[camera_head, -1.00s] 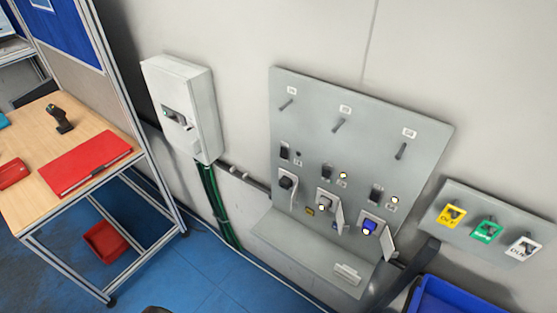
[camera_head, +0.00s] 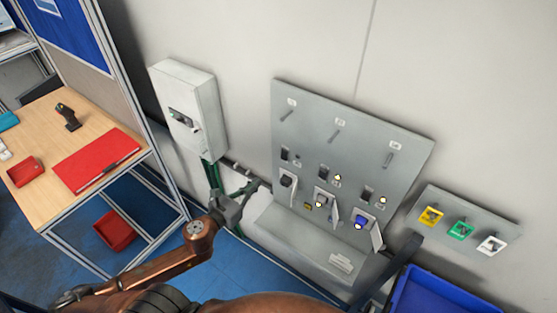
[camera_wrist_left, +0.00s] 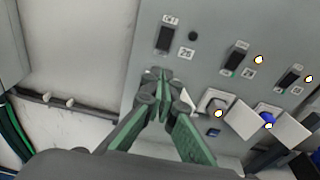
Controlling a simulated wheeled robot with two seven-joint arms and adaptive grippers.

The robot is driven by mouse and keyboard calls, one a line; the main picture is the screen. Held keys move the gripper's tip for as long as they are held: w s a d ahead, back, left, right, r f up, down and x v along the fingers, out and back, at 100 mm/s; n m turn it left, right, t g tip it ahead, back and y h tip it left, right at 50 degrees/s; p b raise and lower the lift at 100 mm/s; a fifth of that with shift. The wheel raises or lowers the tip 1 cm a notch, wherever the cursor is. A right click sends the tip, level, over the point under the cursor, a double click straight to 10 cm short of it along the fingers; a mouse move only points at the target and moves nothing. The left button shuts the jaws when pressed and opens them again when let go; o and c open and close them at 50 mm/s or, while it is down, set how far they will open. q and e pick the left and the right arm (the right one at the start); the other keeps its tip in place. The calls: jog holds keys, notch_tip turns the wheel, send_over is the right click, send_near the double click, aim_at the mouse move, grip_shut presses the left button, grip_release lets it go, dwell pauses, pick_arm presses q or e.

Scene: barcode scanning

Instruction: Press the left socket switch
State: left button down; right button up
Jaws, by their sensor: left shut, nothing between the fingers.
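The grey socket panel (camera_head: 350,130) is on the wall, with a row of black rocker switches above a row of sockets. The left socket switch (camera_head: 285,153) is above the left socket (camera_head: 287,181); it also shows in the left wrist view (camera_wrist_left: 164,38), at upper centre. The small round lamp (camera_wrist_left: 193,36) beside it is dark. My left gripper (camera_head: 260,185) is just left of the left socket in the head view. In the left wrist view its closed, empty fingertips (camera_wrist_left: 158,76) show below the switch, with a gap, largely covering the left socket. My right gripper is out of view.
The middle switch (camera_head: 323,174) and right switch (camera_head: 368,194) have lit lamps beside them. A white wall box (camera_head: 190,105) with green cables is left of the panel. A ledge (camera_head: 285,232) juts out below. A blue bin (camera_head: 430,292) stands at lower right.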

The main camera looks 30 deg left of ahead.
pick_arm(q)
jog(key=shift+d+r, duration=0.2)
jog(key=shift+r, duration=0.1)
jog(key=p, duration=0.4)
send_near(284, 159)
jog(key=w, duration=0.4)
jog(key=w+f, duration=0.1)
jog(key=w, duration=0.1)
jog(key=shift+w+d+f, duration=0.1)
jog(key=shift+w+d, duration=0.05)
jog(key=shift+w, duration=0.25)
jog(key=shift+b, duration=0.3)
